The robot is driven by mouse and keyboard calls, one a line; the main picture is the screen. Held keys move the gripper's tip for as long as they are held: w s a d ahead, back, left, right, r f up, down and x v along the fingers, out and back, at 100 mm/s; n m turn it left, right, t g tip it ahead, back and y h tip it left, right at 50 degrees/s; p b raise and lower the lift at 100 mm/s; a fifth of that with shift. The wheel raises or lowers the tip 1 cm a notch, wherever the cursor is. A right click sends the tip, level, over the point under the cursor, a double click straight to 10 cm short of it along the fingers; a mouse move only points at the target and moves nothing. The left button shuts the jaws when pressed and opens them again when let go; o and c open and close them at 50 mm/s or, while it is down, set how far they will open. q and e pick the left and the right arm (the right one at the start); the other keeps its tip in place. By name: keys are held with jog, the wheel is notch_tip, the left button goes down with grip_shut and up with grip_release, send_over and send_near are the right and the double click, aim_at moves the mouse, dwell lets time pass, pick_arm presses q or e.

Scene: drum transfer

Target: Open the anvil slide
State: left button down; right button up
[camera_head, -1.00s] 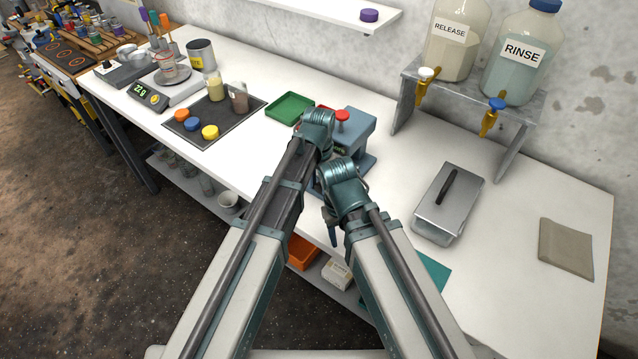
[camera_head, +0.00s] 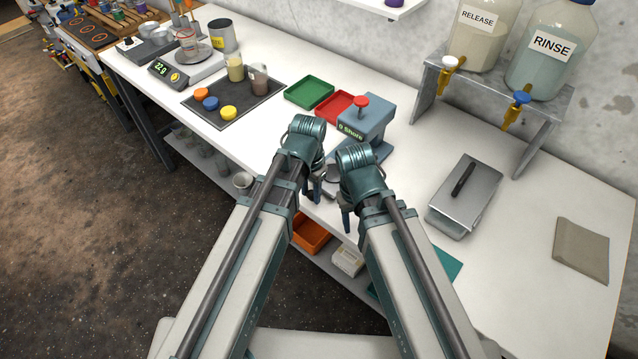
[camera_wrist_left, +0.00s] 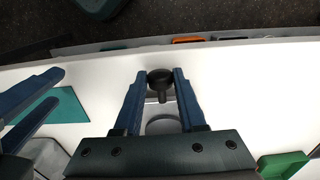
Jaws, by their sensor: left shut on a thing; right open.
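The Shore tester (camera_head: 364,118) is a blue-grey block with a red knob (camera_head: 361,101) on top, standing on the bench. Its anvil slide shows in the left wrist view as a pale plate with a round grey disc (camera_wrist_left: 163,125) and a black knob (camera_wrist_left: 160,78) at its front end. My left gripper (camera_head: 313,192) is shut on that black knob near the bench's front edge; its fingers (camera_wrist_left: 160,85) sit on either side of it. In the head view my arms partly hide the slide. My right gripper (camera_head: 345,218) is open and empty, just right of the left one.
A rack with two bottles (camera_head: 545,60) stands at the back.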

pick_arm(q)
jog(key=c, duration=0.5)
grip_release()
jog(key=shift+s+a, duration=0.15)
jog(key=shift+s, duration=0.1)
pick_arm(e)
jog(key=shift+s+a, duration=0.1)
pick_arm(q)
jog(key=shift+w+r+p, duration=0.1)
jog(key=shift+r+p, duration=0.65)
jog(key=shift+p, duration=0.05)
pick_arm(e)
jog(key=shift+r, duration=0.8)
pick_arm(q)
notch_tip(320, 180, up, 12)
jog(key=p, duration=1.2)
jog(key=shift+r, duration=0.2)
pick_arm(e)
notch_tip(320, 180, up, 12)
jog(key=shift+r, duration=0.15)
pick_arm(q)
jog(key=shift+f, duration=0.1)
jog(key=s+f+n+y+b, duration=0.1)
jog(key=s+f+n+b, duration=0.2)
jog(key=s+f+b, duration=0.4)
jog(key=shift+s, duration=0.6)
pick_arm(e)
notch_tip(320, 180, down, 7)
